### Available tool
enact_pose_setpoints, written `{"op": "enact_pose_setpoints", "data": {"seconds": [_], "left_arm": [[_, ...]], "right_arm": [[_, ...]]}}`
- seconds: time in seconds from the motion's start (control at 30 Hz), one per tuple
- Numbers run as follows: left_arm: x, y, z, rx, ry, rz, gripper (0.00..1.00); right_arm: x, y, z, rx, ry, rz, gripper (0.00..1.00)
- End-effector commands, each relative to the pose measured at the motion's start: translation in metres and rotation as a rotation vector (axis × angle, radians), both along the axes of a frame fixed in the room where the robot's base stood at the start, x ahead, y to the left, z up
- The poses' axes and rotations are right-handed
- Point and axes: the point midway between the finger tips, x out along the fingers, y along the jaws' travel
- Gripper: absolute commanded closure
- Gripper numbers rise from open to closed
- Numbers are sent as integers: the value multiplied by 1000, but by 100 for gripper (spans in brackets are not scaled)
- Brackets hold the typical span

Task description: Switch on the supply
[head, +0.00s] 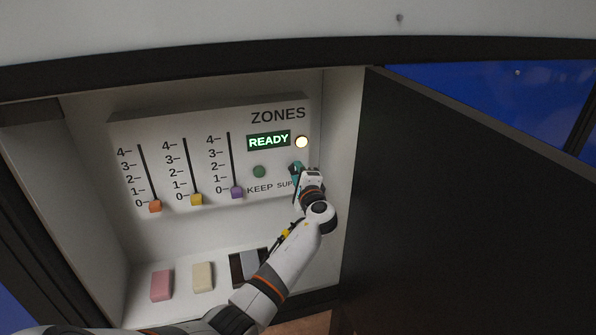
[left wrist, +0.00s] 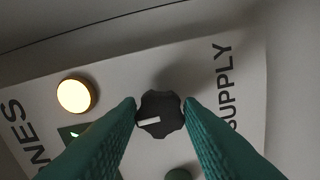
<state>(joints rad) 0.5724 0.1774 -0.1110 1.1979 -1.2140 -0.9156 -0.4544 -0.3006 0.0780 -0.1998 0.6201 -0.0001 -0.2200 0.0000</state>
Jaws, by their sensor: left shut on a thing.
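The supply knob (left wrist: 160,114) is black and scalloped, with a white pointer mark, in the left wrist view. The mark points left in that view, toward the panel's top edge, away from the word SUPPLY (left wrist: 223,85). My left gripper (left wrist: 160,104) is shut on the knob, with a teal finger on either side of it. In the head view my left gripper (head: 297,170) is at the panel's lower right, mostly hiding the knob. The panel (head: 200,133) shows a lit green READY display (head: 268,141) and a glowing round lamp (head: 302,142). My right gripper is not in view.
A green button (head: 259,172) sits left of my gripper. Orange (head: 155,206), yellow (head: 196,199) and purple (head: 237,192) sliders stand near 0. Pink (head: 161,285) and cream (head: 203,277) blocks lie below. A dark open door (head: 450,215) bounds the right side.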

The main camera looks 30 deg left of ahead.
Motion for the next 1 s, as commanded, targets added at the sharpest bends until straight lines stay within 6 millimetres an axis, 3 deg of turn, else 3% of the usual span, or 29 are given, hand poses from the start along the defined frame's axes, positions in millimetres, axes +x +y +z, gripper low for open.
{"op": "enact_pose_setpoints", "data": {"seconds": [0.67, 0.7, 0.8, 1.0], "left_arm": [[0, -1, -3, 38, 49, -1, 89], [0, -1, -3, 38, 49, -1, 62], [0, -1, -3, 37, 49, -1, 45], [0, 0, -1, 37, 46, -1, 45]], "right_arm": [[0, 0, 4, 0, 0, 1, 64], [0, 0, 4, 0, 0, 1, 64], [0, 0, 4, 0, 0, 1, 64], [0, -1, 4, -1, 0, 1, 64]]}}
